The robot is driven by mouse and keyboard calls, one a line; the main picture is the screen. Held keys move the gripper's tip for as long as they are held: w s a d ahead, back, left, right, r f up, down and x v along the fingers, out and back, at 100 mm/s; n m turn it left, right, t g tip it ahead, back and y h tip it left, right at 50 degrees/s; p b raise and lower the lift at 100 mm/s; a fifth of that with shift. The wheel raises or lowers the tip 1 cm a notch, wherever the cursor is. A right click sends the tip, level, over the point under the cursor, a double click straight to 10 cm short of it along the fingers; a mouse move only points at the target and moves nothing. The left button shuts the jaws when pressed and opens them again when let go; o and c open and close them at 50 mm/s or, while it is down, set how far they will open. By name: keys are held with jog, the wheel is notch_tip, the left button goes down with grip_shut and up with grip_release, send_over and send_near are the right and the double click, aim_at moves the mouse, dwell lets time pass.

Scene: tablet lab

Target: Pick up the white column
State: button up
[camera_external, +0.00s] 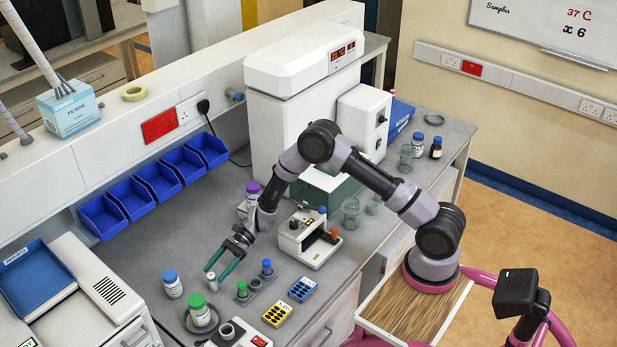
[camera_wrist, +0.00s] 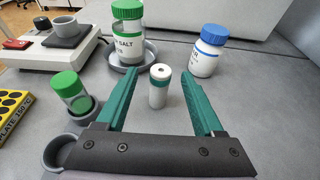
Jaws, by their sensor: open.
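In the external view the column (camera_external: 211,280) is small, near the bench's front left. My gripper (camera_wrist: 163,80) has two green fingers, spread open, with the column between them near the tips and clear space on both sides. In the external view my gripper (camera_external: 224,272) reaches down and left to it. Nothing is held.
A green-capped salt jar (camera_wrist: 128,35) stands in a round dish behind the column. A blue-capped bottle (camera_wrist: 208,50) is behind right. A green-capped vial (camera_wrist: 72,92) sits in a grey holder (camera_wrist: 82,108) to the left. Clear bench (camera_wrist: 260,90) lies to the right.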

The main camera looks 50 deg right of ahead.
aim_at(209, 280)
jog(key=x, duration=0.6)
jog(key=shift+f, duration=0.15)
grip_shut()
